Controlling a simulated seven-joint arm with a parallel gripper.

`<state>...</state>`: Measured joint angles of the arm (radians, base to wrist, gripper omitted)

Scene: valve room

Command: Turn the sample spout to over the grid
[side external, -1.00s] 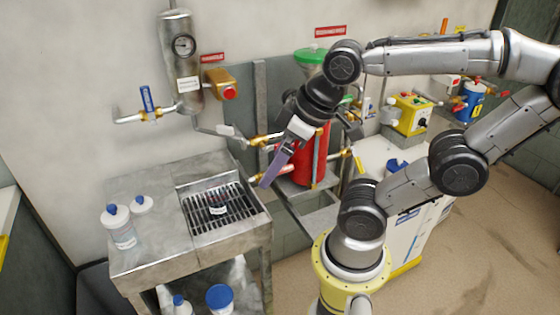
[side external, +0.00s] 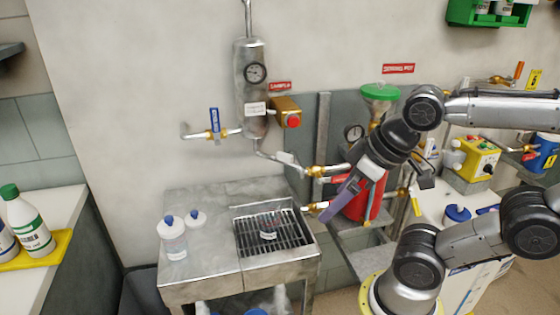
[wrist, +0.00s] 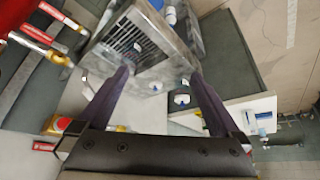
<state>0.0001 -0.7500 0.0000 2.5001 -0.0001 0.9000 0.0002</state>
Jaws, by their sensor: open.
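The grid (side external: 272,235) is dark and slotted, set into the metal bench, and also shows in the wrist view (wrist: 125,36). My gripper (side external: 327,215) is open, right of the spout and grid, with nothing visible between its fingers (wrist: 159,74).
Brass-fitted pipes (side external: 325,171) and a red cylinder (side external: 362,203) are close to my gripper. A yellow box with a red button (side external: 288,112) and a blue-handled valve (side external: 214,123) are on the wall. White bottles (side external: 173,238) stand on the bench's left side.

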